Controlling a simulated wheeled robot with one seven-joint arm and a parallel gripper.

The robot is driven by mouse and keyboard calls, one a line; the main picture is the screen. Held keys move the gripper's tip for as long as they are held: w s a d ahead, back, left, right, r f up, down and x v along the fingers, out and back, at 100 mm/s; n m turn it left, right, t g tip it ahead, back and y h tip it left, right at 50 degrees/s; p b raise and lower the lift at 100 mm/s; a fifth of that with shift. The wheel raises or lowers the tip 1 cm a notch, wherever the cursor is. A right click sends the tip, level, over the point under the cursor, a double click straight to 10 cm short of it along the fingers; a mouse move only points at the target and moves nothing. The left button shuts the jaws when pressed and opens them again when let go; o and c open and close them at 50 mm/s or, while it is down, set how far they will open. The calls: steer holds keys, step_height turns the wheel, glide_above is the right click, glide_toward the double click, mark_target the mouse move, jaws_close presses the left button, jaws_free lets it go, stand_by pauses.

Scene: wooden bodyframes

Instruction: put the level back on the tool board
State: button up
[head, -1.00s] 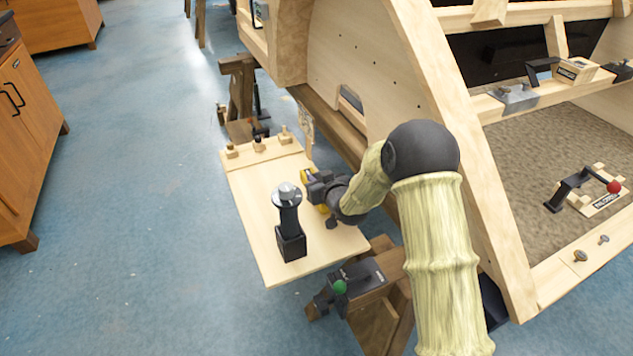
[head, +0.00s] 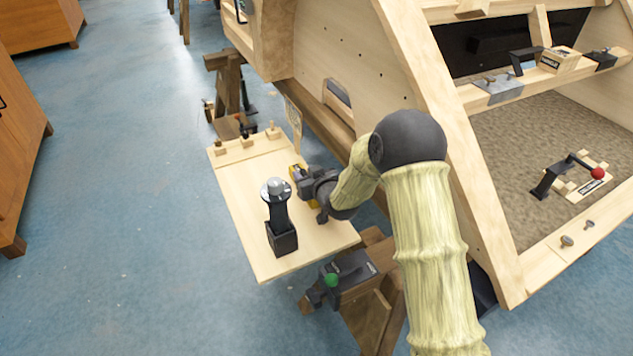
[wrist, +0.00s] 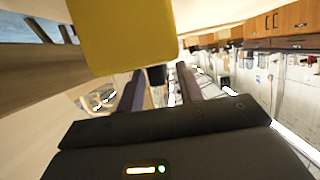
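The yellow level (head: 296,173) is at my gripper (head: 303,180), above the right side of a pale wooden board (head: 240,200). In the wrist view the level (wrist: 125,35) fills the upper middle, close to the camera and partly covering the fingers. My gripper (wrist: 158,88) has its fingers a little apart, with a dark piece between them, and appears closed on the level. The fingertips are hidden. The pale board has several small wooden pegs along its far edge and looks like the tool board. Whether the level touches the board is unclear.
A black upright tool with a silver top (head: 278,215) stands on the board, just left of my gripper. The large wooden bodyframe (head: 450,150) rises at right.

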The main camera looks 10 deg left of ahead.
steer(key=p+v, duration=0.1)
steer(key=v, duration=1)
steer(key=shift+s, duration=0.15)
steer(key=shift+d+r, duration=0.1)
steer(key=shift+d, duration=0.1)
steer(key=s+d+r+m+g+h, duration=0.1)
steer(key=s+d+m+g+h, duration=0.15)
steer(key=d, duration=0.45)
steer(key=s+d+r+m+g+h, duration=0.1)
steer(key=s+d+h, duration=0.25)
steer(key=d, duration=0.45)
steer(key=s+d+r+m+g+h, duration=0.1)
steer(key=s+d+m+g, duration=0.1)
steer(key=s+d, duration=0.2)
steer(key=s+d+r+m+g+h, duration=0.1)
steer(key=s+d, duration=0.4)
steer(key=s, duration=0.6)
steer(key=shift+d+m+g, duration=0.2)
steer(key=shift+m+g, duration=0.25)
steer(key=shift+g, duration=0.6)
steer(key=shift+r+p, duration=0.2)
steer(key=shift+p, duration=0.15)
